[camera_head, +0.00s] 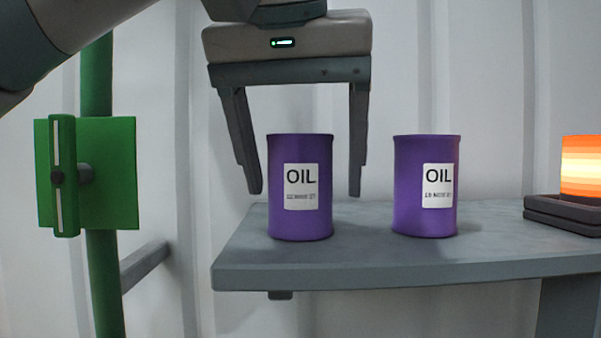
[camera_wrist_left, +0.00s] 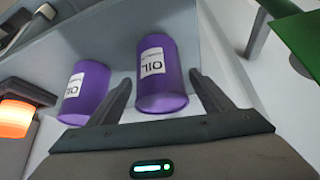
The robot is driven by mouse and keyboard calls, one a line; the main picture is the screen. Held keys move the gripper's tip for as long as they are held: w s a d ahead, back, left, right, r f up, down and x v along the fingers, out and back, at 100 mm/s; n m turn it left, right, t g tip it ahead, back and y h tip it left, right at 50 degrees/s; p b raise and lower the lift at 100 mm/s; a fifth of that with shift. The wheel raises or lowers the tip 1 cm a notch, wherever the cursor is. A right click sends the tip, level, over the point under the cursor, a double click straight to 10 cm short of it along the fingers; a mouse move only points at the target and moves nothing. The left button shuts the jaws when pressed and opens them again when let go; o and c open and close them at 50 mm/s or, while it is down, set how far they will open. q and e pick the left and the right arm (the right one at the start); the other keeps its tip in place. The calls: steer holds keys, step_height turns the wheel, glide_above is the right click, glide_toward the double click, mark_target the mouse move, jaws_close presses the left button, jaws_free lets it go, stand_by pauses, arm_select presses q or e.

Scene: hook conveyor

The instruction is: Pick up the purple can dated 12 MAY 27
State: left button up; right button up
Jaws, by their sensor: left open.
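Two purple cans with white OIL labels stand upright on a grey shelf (camera_head: 400,265). The left can (camera_head: 300,222) is near the shelf's left end, and the right can (camera_head: 412,190) stands to its right with a gap between. The date print under OIL is too small to read on either. My left gripper (camera_head: 306,193) is open and points down, its fingers to either side of the left can in the head view. In the left wrist view this can (camera_wrist_left: 160,92) shows between the fingers, and the other can (camera_wrist_left: 84,94) is outside them. I see no grip on either can.
A glowing orange block (camera_head: 582,165) sits on a dark base (camera_head: 560,215) at the shelf's right. A green post with a green plate (camera_head: 115,172) stands left of the shelf. A pale panelled wall is behind. The shelf between the right can and the dark base is clear.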

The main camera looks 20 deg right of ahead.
arm_select(q)
steer(key=shift+p+x, duration=0.45)
steer(key=shift+x, duration=1.05)
steer(key=c, duration=1.4)
